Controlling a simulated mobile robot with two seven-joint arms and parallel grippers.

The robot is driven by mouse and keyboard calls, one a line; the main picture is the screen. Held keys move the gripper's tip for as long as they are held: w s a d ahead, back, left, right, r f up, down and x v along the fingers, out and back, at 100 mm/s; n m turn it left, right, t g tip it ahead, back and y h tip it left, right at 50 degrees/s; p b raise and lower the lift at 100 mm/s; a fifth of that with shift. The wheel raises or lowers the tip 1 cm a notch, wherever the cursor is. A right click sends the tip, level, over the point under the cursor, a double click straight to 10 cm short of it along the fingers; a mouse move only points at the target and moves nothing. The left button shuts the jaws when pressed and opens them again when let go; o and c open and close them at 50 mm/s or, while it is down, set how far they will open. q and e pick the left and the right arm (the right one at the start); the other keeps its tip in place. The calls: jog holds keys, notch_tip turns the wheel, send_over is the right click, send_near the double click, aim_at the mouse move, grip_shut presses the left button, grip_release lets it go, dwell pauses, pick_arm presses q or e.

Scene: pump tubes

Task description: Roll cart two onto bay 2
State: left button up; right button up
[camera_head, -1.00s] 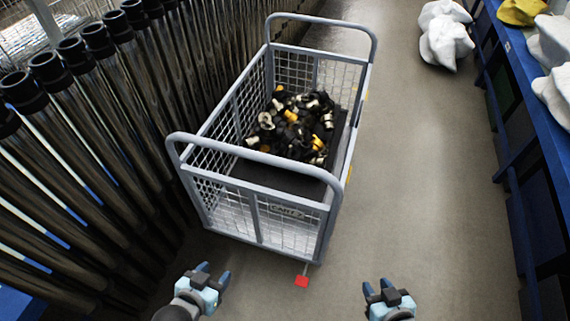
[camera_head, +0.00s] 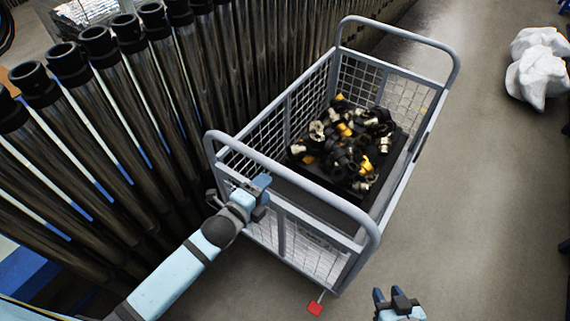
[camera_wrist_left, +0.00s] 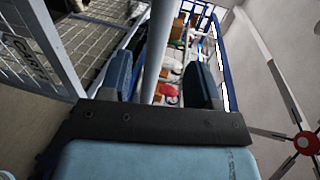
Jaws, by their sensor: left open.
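A grey wire-mesh cart (camera_head: 290,178) stands on the floor in the middle of the head view, with a pile of black, yellow and pale fittings (camera_head: 350,145) inside. Its label (camera_wrist_left: 28,58) shows in the left wrist view, but I cannot read its number. My left gripper (camera_head: 262,190) is open at the cart's near end, by the push handle. In the left wrist view a grey bar (camera_wrist_left: 158,45) passes between its open fingers (camera_wrist_left: 160,82). My right gripper (camera_head: 390,294) is open and empty, low in front of the cart. No bay marking is clear.
A row of dark upright tubes (camera_head: 130,90) stands close along the cart's left side. A red tab (camera_head: 315,308) sits low at the cart's near end. White sacks (camera_head: 538,68) lie at the far right. Floor right of the cart is clear.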

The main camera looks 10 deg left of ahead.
pick_arm(q)
jog(key=x, duration=1.1)
jog(key=shift+p, duration=0.45)
grip_shut()
